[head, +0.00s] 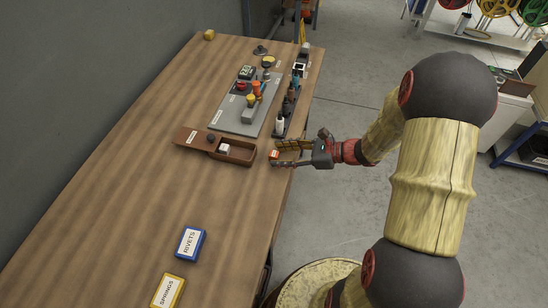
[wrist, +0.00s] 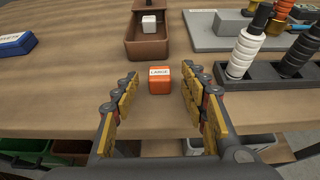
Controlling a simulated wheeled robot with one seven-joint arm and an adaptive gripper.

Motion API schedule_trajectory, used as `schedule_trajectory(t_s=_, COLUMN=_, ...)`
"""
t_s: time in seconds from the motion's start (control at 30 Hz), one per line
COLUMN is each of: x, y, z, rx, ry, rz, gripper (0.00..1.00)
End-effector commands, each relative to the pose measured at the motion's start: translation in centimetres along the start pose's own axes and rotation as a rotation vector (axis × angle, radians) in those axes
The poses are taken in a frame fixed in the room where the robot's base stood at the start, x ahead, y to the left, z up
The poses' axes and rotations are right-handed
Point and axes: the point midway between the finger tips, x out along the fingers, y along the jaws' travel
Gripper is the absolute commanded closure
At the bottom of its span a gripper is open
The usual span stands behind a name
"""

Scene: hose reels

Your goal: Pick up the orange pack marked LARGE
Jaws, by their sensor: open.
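The small orange pack marked LARGE (wrist: 159,80) stands on the wooden table near its front edge in the wrist view. Its white top label reads LARGE. In the head view the pack (head: 274,155) shows small at the table's right edge. My gripper (wrist: 160,88) is open, with its yellow-padded fingers on either side of the pack and a gap to it on both sides. In the head view my gripper (head: 277,154) reaches in from the right over the table edge. I cannot tell whether the fingers reach fully past the pack.
A brown wooden box (head: 236,151) with a white cube stands just beyond the pack. A grey board (head: 232,118) with tools and a dark rack (wrist: 262,96) of bottles lie close by. Blue RIVETS (head: 190,243) and yellow SPRINGS (head: 168,291) packs lie nearer. The table's middle is clear.

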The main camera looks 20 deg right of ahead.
Motion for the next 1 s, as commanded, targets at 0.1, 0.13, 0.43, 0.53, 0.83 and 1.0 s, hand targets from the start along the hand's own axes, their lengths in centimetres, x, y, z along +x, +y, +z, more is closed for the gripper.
schedule_trajectory(t_s=0.1, x=-0.02, y=-0.02, z=0.05, rx=0.000, ry=0.000, rz=-0.001, gripper=0.56)
schedule_trajectory(t_s=0.13, x=-0.03, y=-0.02, z=0.05, rx=0.000, ry=0.000, rz=0.000, gripper=0.56)
schedule_trajectory(t_s=0.43, x=-0.04, y=-0.01, z=0.04, rx=0.000, ry=0.000, rz=0.000, gripper=0.71)
schedule_trajectory(t_s=0.53, x=-0.04, y=0.00, z=0.04, rx=0.000, ry=0.001, rz=0.000, gripper=0.77)
schedule_trajectory(t_s=0.83, x=-0.04, y=0.00, z=0.03, rx=0.000, ry=0.001, rz=0.000, gripper=0.94)
schedule_trajectory(t_s=1.0, x=-0.04, y=0.00, z=0.03, rx=0.000, ry=0.001, rz=0.000, gripper=0.98)
